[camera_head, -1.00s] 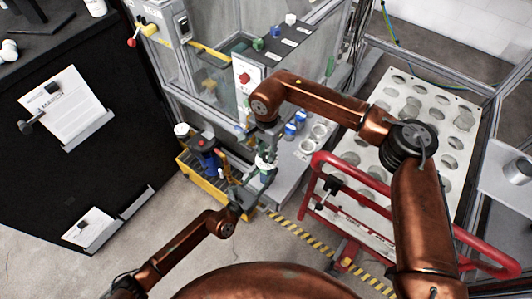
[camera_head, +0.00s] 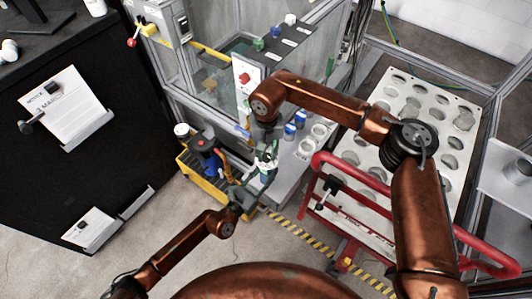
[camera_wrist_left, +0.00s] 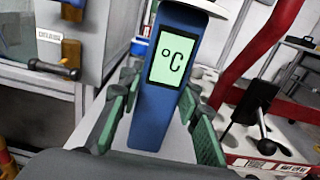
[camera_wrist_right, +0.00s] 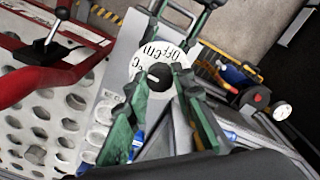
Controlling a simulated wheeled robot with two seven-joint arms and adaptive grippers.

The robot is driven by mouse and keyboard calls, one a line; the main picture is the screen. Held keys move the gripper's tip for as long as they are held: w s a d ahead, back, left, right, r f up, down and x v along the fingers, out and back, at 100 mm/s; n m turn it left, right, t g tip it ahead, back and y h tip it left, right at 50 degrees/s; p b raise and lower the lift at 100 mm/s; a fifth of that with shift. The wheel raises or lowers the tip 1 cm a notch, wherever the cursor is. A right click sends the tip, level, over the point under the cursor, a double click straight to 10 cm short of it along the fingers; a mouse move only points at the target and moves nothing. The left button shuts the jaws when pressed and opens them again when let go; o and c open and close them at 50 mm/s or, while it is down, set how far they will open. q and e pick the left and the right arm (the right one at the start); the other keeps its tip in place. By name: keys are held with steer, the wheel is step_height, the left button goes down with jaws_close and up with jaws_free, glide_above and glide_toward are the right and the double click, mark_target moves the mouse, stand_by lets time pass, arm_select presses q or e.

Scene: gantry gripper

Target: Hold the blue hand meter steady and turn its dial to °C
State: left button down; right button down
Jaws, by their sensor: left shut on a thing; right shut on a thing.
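In the right wrist view, the meter's white dial face (camera_wrist_right: 192,60) carries letters including OFF. The black knob (camera_wrist_right: 160,77) sits at its middle, with a light mark on the side towards the letter C. My right gripper (camera_wrist_right: 160,84) is shut on the knob. In the head view, my right gripper (camera_head: 267,150) is above my left gripper (camera_head: 248,192).
A yellow bin (camera_head: 210,184) with tools stands left of the grippers. A red tubular frame (camera_head: 385,178) and a white perforated panel (camera_head: 405,100) are to the right. A grey machine with a red knob (camera_head: 245,78) stands behind. Blue and white cups sit on the grey ledge.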

mark_target(267, 155)
steer(key=shift+w+n, duration=0.15)
steer(key=shift+n, duration=0.15)
stand_by(0.4)
steer(key=c, duration=1.7)
jaws_free()
steer(key=shift+o, duration=0.2)
step_height(267, 155, up, 12)
arm_select(q)
steer(key=c, duration=1.4)
jaws_free()
steer(key=shift+o, duration=0.2)
